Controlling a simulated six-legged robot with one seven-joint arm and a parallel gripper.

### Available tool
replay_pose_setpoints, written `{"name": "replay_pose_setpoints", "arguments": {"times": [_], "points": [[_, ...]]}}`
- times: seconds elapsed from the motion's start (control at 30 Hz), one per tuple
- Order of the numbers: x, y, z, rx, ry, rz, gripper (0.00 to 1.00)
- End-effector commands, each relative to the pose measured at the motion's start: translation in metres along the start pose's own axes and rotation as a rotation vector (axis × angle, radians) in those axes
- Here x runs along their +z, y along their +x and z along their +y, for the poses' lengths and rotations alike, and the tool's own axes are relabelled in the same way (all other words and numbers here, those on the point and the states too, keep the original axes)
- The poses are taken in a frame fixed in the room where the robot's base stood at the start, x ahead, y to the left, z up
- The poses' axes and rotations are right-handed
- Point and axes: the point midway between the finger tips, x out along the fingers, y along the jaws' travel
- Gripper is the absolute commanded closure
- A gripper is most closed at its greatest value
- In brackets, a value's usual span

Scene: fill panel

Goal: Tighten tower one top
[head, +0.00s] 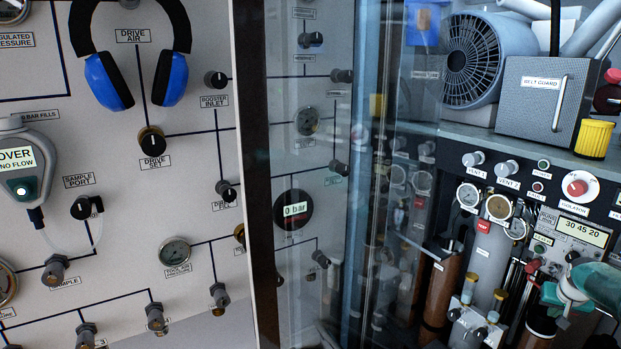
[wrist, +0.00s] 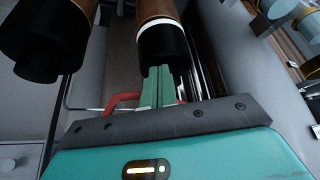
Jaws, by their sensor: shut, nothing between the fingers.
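In the wrist view my gripper (wrist: 159,72) has its two green fingers together, with nothing between them. The fingertips overlap the lower edge of a black end cap (wrist: 164,45) on a brown cylinder (wrist: 142,9); I cannot tell whether they touch it. A second brown cylinder with a black end (wrist: 35,50) is at the upper left, apart from the fingers. In the head view brown cylinders (head: 441,290) and a grey one (head: 490,255) stand in the cabinet. Which is tower one cannot be read. A teal part of my arm is at the right edge; my fingers are not clear there.
A clear door (head: 385,200) with a dark edge stands open left of the cabinet. Gauges (head: 498,206), a red-knobbed control (head: 576,187) and a 30 45 20 display (head: 581,232) crowd the cylinders. A red handle (wrist: 122,99) lies beside the fingers.

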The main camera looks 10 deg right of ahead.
Motion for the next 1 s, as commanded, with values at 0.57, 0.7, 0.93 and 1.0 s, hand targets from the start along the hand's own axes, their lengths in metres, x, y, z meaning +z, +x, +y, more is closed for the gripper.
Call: {"name": "replay_pose_setpoints", "arguments": {"times": [0.57,0.7,0.93,1.0], "points": [[-0.001,0.0,-0.013,0.001,-0.001,0.001,1.0],[-0.001,0.001,-0.013,0.001,-0.001,0.001,1.0],[-0.001,0.0,-0.013,0.001,0.0,0.001,1.0],[-0.001,0.0,-0.013,0.001,-0.001,0.001,1.0]]}}
